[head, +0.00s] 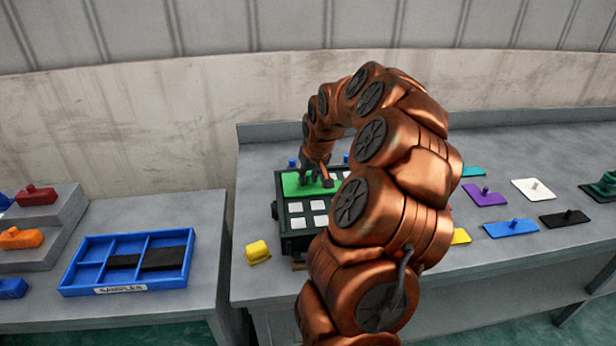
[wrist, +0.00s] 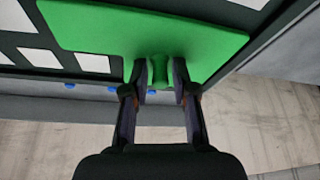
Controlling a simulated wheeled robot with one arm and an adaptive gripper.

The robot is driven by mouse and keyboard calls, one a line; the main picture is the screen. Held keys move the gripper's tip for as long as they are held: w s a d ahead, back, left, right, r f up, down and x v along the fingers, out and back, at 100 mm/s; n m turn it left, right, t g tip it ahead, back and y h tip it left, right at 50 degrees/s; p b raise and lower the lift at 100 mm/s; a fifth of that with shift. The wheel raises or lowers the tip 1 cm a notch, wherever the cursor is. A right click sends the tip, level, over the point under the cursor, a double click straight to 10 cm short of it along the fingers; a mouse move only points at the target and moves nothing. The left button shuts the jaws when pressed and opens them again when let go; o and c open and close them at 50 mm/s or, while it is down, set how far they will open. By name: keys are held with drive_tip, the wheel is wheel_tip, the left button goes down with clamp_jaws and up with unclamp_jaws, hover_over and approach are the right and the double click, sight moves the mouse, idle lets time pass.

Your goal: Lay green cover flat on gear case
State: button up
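The green cover (head: 296,185) is a flat plate with a small upright knob. It is at the far side of the top of the dark gear case (head: 292,243), which has several white squares on its top. In the wrist view the cover (wrist: 110,27) fills the upper middle, with white squares showing at its left. My gripper (wrist: 158,76) has its fingers on both sides of the green knob, seemingly closed against it. I cannot tell whether the cover rests fully on the case or sits slightly above it. My arm hides the right part of the case in the head view.
A yellow block (head: 258,252) lies left of the case. Purple (head: 485,195), white (head: 533,189), blue (head: 511,228) and black (head: 564,219) knobbed plates lie to the right. A blue divided tray (head: 75,279) stands on the left table. Small blue pegs (head: 292,162) show behind the cover.

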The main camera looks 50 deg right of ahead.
drive_tip(key=shift+o, duration=0.8)
drive_tip(key=shift+r, duration=0.25)
drive_tip(key=b+v, duration=0.2)
drive_tip(key=v, duration=1)
drive_tip(key=s+a+n+g+y, duration=0.1)
drive_tip(key=a+n, duration=0.1)
drive_tip(key=a, duration=1.4)
drive_tip(key=s+a+f+n+g+y, duration=0.1)
drive_tip(key=s+a+f+n+g, duration=0.3)
drive_tip(key=s+a, duration=0.95)
drive_tip(key=s+a+f, duration=0.2)
drive_tip(key=s+a, duration=0.1)
drive_tip(key=s, duration=0.2)
drive_tip(key=s+a+f+m+g, duration=0.1)
drive_tip(key=s+a+f, duration=0.2)
drive_tip(key=s, duration=0.3)
drive_tip(key=shift+s+m, duration=0.2)
drive_tip(key=shift+m, duration=0.1)
